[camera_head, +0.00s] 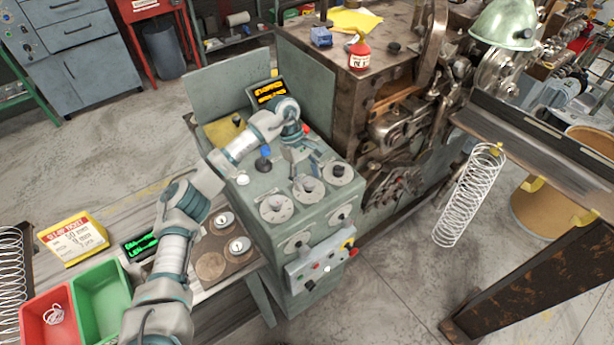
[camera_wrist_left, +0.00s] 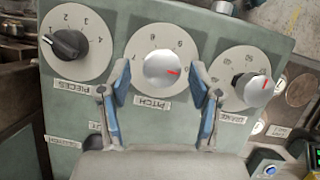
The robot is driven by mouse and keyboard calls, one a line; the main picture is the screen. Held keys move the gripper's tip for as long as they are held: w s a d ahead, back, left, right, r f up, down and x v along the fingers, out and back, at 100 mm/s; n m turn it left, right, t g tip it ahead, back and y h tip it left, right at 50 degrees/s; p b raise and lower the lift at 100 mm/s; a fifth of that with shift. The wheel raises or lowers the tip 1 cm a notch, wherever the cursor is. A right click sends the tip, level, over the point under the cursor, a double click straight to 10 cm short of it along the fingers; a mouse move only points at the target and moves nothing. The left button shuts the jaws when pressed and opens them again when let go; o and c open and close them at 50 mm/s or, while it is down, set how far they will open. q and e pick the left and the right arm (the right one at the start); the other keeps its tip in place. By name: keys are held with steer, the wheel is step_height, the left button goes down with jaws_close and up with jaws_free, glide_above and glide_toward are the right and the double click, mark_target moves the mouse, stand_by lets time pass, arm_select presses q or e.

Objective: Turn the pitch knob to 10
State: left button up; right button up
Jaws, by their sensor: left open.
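The pitch knob (camera_wrist_left: 161,69) is a round silver knob on a pale numbered dial, with the label PITCH below it. Its red mark points right and slightly down; the digit beside it is too small to read surely. My left gripper (camera_wrist_left: 160,82) is open, with one blue-padded finger on each side of the knob. A gap shows between each finger and the knob, and I cannot tell how far above the panel the tips are. In the head view my left gripper (camera_head: 298,155) is over the green machine's top (camera_head: 256,190). My right gripper is not in view.
The PIECES dial (camera_wrist_left: 70,44) with a black knob is to the left of the pitch dial. Another silver knob (camera_wrist_left: 252,89) is to its right. Red and green bins (camera_head: 100,287) stand at lower left. A wire spring (camera_head: 468,195) hangs at right.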

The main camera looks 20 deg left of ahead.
arm_select(q)
steer(key=shift+r, duration=0.1)
steer(key=v, duration=1.1)
steer(key=shift+w+a+r, duration=0.2)
steer(key=shift+a+r, duration=0.05)
steer(key=shift+s+f, duration=0.1)
